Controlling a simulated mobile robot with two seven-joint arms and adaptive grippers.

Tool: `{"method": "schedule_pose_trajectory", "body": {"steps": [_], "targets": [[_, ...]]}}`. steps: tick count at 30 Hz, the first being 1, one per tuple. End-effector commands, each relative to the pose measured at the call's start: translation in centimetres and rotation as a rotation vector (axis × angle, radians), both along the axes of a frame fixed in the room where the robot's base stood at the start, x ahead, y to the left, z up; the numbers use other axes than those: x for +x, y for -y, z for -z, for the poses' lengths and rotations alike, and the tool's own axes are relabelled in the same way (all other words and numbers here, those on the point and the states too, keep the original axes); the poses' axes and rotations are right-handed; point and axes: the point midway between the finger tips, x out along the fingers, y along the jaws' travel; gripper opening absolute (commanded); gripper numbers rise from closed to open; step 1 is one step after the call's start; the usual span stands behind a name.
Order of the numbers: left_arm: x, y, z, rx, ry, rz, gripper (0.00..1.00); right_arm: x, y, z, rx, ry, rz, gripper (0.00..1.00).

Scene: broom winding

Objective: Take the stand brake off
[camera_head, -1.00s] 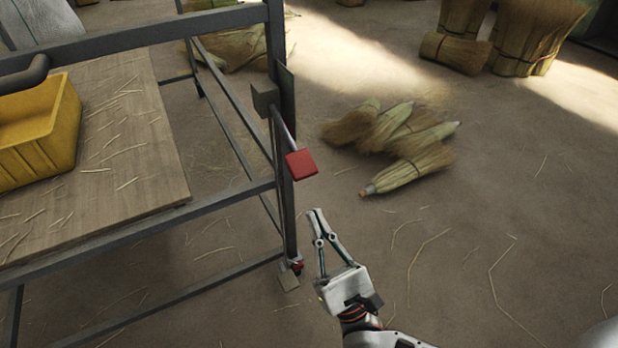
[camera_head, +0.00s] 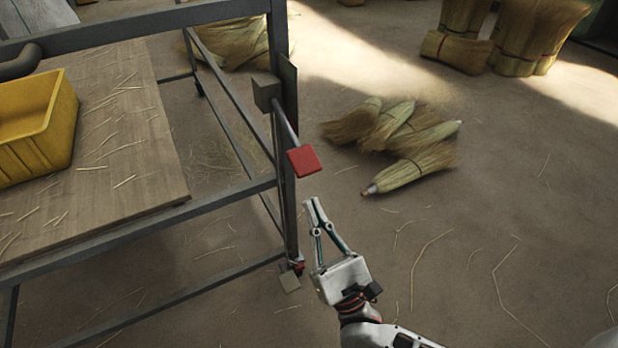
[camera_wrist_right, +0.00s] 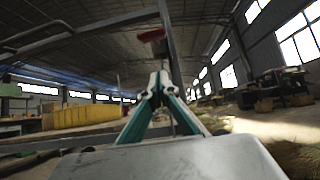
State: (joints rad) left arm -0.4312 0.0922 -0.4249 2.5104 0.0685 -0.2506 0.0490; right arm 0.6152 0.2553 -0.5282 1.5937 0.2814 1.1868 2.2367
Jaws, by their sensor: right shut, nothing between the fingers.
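The stand (camera_head: 150,225) is a dark metal frame on the left. A lever with a flat red end pad (camera_head: 303,160) sticks out from a grey block (camera_head: 266,94) on its corner post. Near the foot of that post is a small beige plate (camera_head: 290,283) with a red part by it. My right gripper (camera_head: 311,201) is shut and empty, fingers pointing up, just below the red pad and apart from it. In the right wrist view the red pad (camera_wrist_right: 152,35) shows above the closed fingertips (camera_wrist_right: 160,77). My left gripper is not in view.
A yellow crate (camera_head: 45,135) stands on the straw-strewn wooden top (camera_head: 125,150). Several brooms (camera_head: 410,170) lie on the floor beyond the post, and more broom bundles stand at the back. The floor right of my right gripper is clear apart from loose straws.

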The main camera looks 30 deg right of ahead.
Motion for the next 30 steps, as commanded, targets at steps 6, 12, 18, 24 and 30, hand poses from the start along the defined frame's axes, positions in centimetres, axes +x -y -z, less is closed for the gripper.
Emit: {"method": "schedule_pose_trajectory", "body": {"steps": [6, 12, 18, 24, 30], "targets": [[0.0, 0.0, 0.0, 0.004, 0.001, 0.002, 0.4, 3.4, -0.1, -2.9, 0.001, 0.003, 0.002, 0.0], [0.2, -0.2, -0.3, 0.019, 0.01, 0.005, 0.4, 2.9, -0.1, -5.4, 0.002, 0.001, 0.001, 0.0], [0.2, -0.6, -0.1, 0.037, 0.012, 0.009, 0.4, 2.3, -0.1, -6.6, 0.001, 0.0, -0.001, 0.0], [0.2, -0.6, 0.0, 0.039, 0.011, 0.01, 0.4, 2.2, -0.1, -6.8, 0.0, -0.002, 0.0, 0.0], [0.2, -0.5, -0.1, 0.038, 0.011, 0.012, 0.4, 2.2, -0.1, -6.8, 0.0, -0.002, 0.0, 0.0]]}}
